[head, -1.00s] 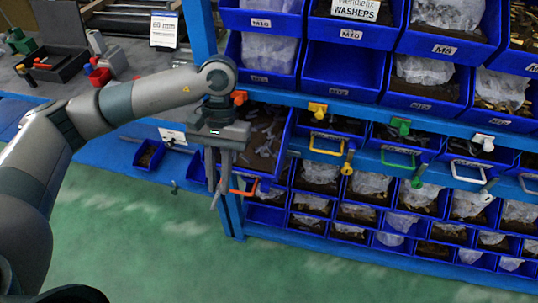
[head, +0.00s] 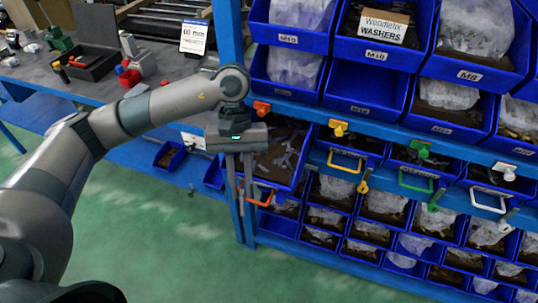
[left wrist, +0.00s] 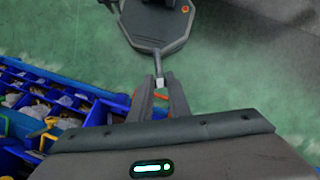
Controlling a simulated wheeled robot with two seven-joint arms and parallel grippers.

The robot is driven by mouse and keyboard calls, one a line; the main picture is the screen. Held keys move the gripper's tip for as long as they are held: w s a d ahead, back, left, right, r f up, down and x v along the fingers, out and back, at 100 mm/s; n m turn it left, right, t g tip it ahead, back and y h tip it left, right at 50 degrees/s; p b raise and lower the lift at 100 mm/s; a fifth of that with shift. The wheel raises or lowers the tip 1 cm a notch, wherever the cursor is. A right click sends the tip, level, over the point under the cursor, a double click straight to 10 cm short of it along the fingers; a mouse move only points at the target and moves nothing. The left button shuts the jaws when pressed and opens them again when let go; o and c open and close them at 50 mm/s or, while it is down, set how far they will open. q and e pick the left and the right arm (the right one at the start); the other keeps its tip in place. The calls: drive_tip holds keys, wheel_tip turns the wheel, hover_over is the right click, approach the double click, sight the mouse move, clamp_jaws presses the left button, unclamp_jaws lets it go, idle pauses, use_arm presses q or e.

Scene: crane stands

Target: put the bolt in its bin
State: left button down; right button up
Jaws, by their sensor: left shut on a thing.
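My left gripper (head: 237,207) points down in front of the blue rack post, beside the orange handle (head: 260,197) of a blue bin. In the left wrist view its fingers (left wrist: 159,92) are shut on a small light-grey piece, which I take to be the bolt (left wrist: 159,84). Most of the bolt is hidden by the fingers, and it is too small to make out in the head view. The bin with the orange handle (head: 305,178) holds long grey parts. Which bin is the bolt's own I cannot tell. My right gripper is not in view.
Further bins have yellow (head: 345,162), green (head: 416,183) and white (head: 488,203) handles. Larger blue bins (head: 365,90) stand above, and several small bins lie below. A grey bench (head: 95,92) with tools is at the left. The green floor (head: 150,240) is clear.

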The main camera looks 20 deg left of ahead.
use_arm(q)
drive_tip(key=shift+w+a+r+n+h, duration=0.15)
drive_tip(key=shift+r+n+h, duration=0.35)
drive_tip(key=shift+n, duration=0.6)
drive_tip(key=w+a+r+n+t+p, duration=0.1)
drive_tip(key=w+r+n+t+p, duration=0.1)
drive_tip(key=n, duration=0.5)
drive_tip(key=w+a+r+n+t+h+p, duration=0.1)
drive_tip(key=a+r+n+t+p, duration=0.1)
drive_tip(key=n, duration=0.6)
wheel_tip(320, 180, up, 2)
drive_tip(key=shift+w+a+r+t, duration=0.15)
drive_tip(key=shift+w+a+t, duration=0.15)
drive_tip(key=shift+t, duration=0.6)
drive_tip(key=shift+d, duration=0.1)
drive_tip(key=shift+w, duration=0.1)
